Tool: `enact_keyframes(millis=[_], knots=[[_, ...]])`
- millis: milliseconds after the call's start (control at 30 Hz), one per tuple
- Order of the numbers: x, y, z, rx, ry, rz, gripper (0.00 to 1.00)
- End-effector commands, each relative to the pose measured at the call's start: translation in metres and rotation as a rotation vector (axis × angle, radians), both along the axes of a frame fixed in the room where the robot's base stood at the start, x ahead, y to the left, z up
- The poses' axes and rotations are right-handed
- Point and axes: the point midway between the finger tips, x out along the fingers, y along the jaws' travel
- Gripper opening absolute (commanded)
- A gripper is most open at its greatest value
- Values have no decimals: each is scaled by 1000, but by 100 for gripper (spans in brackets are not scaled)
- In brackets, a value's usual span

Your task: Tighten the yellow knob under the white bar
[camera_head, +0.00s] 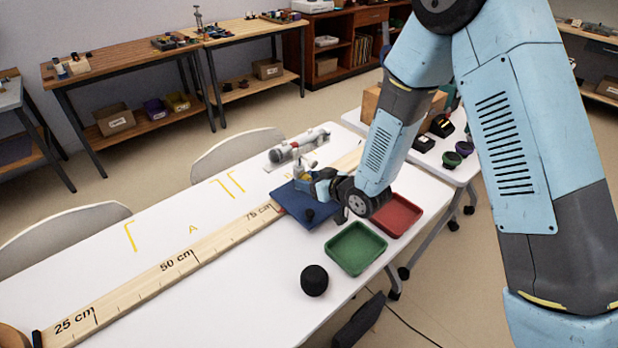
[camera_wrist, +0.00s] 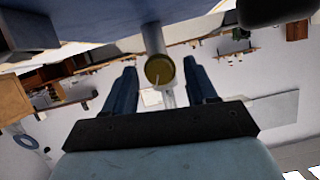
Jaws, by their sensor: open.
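My gripper (camera_wrist: 160,66) is open, with one dark blue finger on each side of the knob. Gaps show between the knob and both fingers; how deep it sits between them I cannot tell. In the head view my gripper (camera_head: 318,184) is low over the blue board (camera_head: 291,199), beside a small pale piece (camera_head: 305,166).
A long wooden ruler (camera_head: 150,279) runs along the white table. A grey cylinder device (camera_head: 298,146) lies behind.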

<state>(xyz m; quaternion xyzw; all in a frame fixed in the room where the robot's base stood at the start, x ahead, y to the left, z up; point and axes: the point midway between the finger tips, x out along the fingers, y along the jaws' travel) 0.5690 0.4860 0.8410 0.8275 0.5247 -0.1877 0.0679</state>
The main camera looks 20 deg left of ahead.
Motion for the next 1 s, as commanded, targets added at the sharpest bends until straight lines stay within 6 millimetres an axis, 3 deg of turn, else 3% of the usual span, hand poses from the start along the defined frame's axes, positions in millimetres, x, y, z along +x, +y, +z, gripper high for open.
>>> enact_keyframes(millis=[400,1000], knots=[[10,-3,-3,0,-1,-19,57],[13,-6,-3,-1,-2,-25,1]])
